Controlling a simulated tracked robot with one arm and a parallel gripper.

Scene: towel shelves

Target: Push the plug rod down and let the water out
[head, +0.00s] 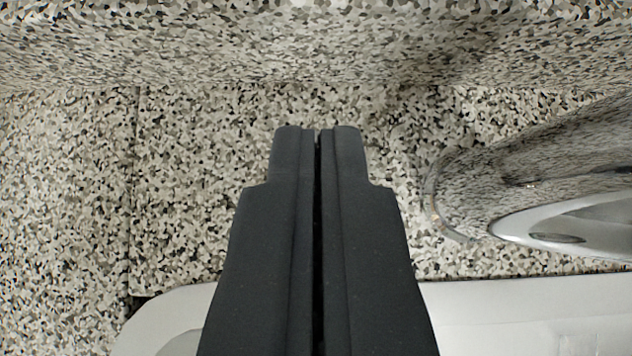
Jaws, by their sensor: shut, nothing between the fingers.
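My gripper (317,130) is shut and empty, its dark fingers pointing away from the camera over the speckled counter behind the basin. A chrome faucet (480,190) stands to the right of the fingers, with a gap between them. The white basin (520,300) runs along the bottom of the picture, partly covered by the fingers. I cannot make out the plug rod; it may be hidden behind the fingers or the faucet. Neither the drain nor any water can be made out.
The speckled counter (210,200) is bare to the left of my gripper. A speckled upright surface (250,50) crosses the top of the picture beyond the fingertips. The faucet blocks the space on the right.

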